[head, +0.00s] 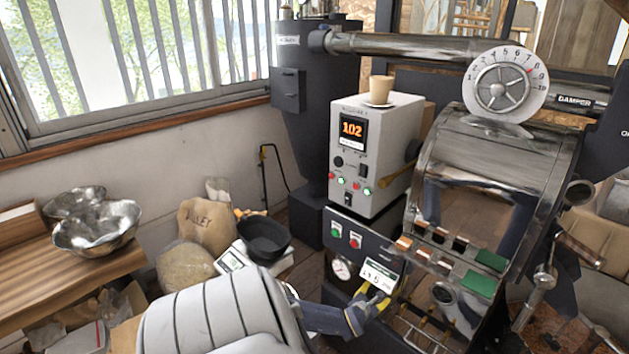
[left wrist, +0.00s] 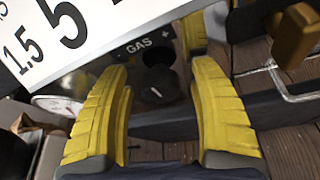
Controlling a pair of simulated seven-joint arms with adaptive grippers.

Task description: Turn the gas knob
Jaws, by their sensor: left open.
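The gas knob (left wrist: 154,88) is a black round dial with a white mark, under a "GAS" label with a plus sign in the left wrist view. My left gripper (left wrist: 160,105) has yellow ridged fingers, open, one on each side of the knob in that view. I see gaps between the fingers and the knob, and cannot tell the exact depth. In the head view my left gripper (head: 369,304) is at the lower front of the roaster panel, below the white number card (head: 380,275), and it hides the knob. My right gripper is not in view.
A pressure gauge (head: 341,270) sits left of the gripper on the panel. The roaster drum (head: 490,150) and a control box (head: 372,140) with a cup (head: 380,90) on top stand above. A black bowl (head: 264,238) on a scale is to the left.

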